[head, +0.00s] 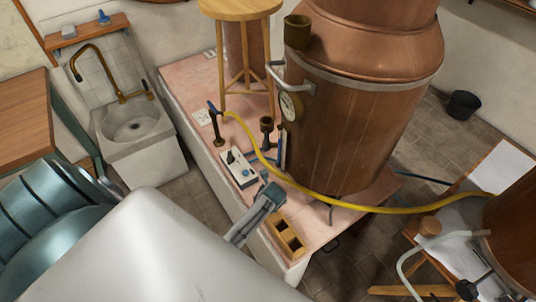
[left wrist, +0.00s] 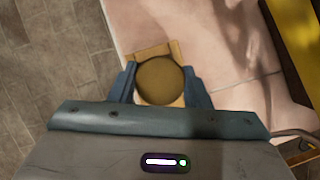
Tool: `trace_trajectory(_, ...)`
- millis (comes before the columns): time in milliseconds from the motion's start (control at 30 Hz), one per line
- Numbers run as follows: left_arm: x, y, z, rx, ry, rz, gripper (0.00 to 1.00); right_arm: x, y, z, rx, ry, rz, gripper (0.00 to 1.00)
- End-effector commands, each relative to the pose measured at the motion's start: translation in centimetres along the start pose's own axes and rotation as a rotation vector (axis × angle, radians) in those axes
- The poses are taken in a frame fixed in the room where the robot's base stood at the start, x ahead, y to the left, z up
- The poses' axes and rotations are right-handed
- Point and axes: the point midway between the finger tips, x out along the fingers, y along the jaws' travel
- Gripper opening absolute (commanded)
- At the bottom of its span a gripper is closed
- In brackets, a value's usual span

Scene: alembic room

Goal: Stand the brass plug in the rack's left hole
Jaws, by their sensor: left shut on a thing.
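The brass plug (left wrist: 160,80) shows in the left wrist view as a round, dull brass top between the two blue fingers of my left gripper (left wrist: 159,84), which is shut on it. In the head view my left gripper (head: 272,190) is over the pink bench, and I cannot make out the plug there. The tan rack (head: 288,238), with two dark openings, lies near the bench's front corner. In the wrist view parts of the rack (left wrist: 146,53) show around the plug; the plug's lower end and its height above the rack are hidden. My right gripper is not in view.
A large copper still (head: 365,120) stands on the bench behind. A yellow hose (head: 330,203) crosses close to my left gripper. A white switch box (head: 238,168), a dark brass fitting (head: 267,130) and a wooden stool (head: 240,12) are also on the bench.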

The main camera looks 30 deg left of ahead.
Motion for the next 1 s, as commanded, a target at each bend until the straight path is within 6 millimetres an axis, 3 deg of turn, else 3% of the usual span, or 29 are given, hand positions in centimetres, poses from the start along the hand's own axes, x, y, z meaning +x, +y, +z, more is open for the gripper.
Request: trace_trajectory(1000, 0.26, -0.04, -0.08, -0.001, 0.000, 0.000, 0.17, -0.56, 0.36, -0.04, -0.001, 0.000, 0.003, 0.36)
